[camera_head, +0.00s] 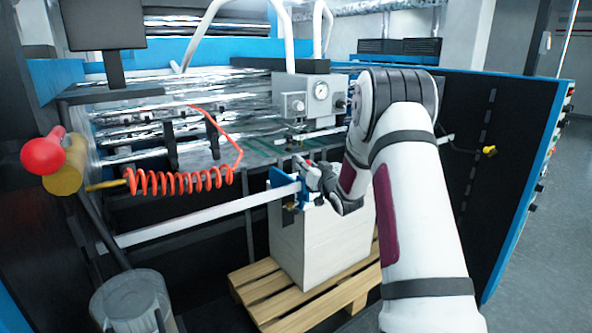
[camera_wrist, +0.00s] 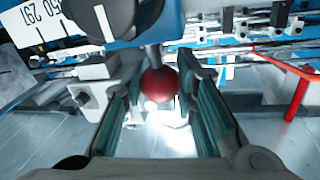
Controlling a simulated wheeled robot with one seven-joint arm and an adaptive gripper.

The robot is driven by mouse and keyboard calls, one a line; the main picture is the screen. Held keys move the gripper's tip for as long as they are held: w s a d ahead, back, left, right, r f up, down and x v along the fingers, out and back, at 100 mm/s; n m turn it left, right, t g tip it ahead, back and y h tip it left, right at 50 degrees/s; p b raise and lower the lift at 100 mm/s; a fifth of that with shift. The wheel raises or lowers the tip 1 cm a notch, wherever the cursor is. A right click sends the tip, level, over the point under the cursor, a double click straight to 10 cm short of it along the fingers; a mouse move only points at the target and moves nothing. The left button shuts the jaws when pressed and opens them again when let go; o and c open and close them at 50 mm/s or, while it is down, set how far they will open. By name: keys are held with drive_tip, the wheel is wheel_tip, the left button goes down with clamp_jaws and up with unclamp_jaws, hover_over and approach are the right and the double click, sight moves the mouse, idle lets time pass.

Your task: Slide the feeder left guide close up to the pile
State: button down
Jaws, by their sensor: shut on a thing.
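The pile (camera_head: 318,245) is a tall pale stack on a wooden pallet. A blue guide (camera_head: 283,181) sits on a white crossbar (camera_head: 210,215) at the pile's upper left in the head view. My gripper (camera_head: 318,180) is at this guide, above the pile's top. In the wrist view my gripper (camera_wrist: 165,100) has its green-padded fingers on either side of a red ball knob (camera_wrist: 160,86) and is shut on it. The knob hangs on a short metal stem below a blue part (camera_wrist: 165,22). The gap between guide and pile cannot be judged; my arm hides part of the pile.
A black knob (camera_wrist: 100,18) and a numbered scale (camera_wrist: 35,30) are close above my fingers. A coiled orange hose (camera_head: 180,182) and a large red ball handle (camera_head: 43,156) are at left. A gauge box (camera_head: 310,98) stands behind. The pallet (camera_head: 262,288) is below.

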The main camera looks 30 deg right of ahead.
drive_tip(key=c, duration=1.3)
unclamp_jaws()
drive_tip(key=s, duration=0.4)
drive_tip(key=s+a, duration=0.1)
drive_tip(key=s, duration=0.3)
drive_tip(key=s+a, duration=0.1)
drive_tip(key=s, duration=0.2)
drive_tip(key=shift+s, duration=0.4)
drive_tip(key=s+a+r+n+g, duration=0.1)
drive_tip(key=s+a+r+g, duration=0.3)
drive_tip(key=a, duration=0.3)
drive_tip(key=s+a+r+g, duration=0.2)
drive_tip(key=s+a+r, duration=0.2)
drive_tip(key=a+r, duration=0.3)
drive_tip(key=s+a+n+g+y, duration=0.1)
drive_tip(key=s+a+g, duration=0.1)
drive_tip(key=s+a, duration=0.3)
drive_tip(key=s+a+f+n+g+y, duration=0.1)
drive_tip(key=s+a, duration=0.4)
drive_tip(key=s, duration=0.6)
drive_tip(key=s+a+n+g, duration=0.1)
drive_tip(key=s+a+g, duration=0.2)
drive_tip(key=s+a, duration=0.3)
drive_tip(key=shift+s+f+y, duration=0.2)
drive_tip(key=shift+s, duration=0.55)
drive_tip(key=shift+s+f+y, duration=0.2)
drive_tip(key=shift+s, duration=0.5)
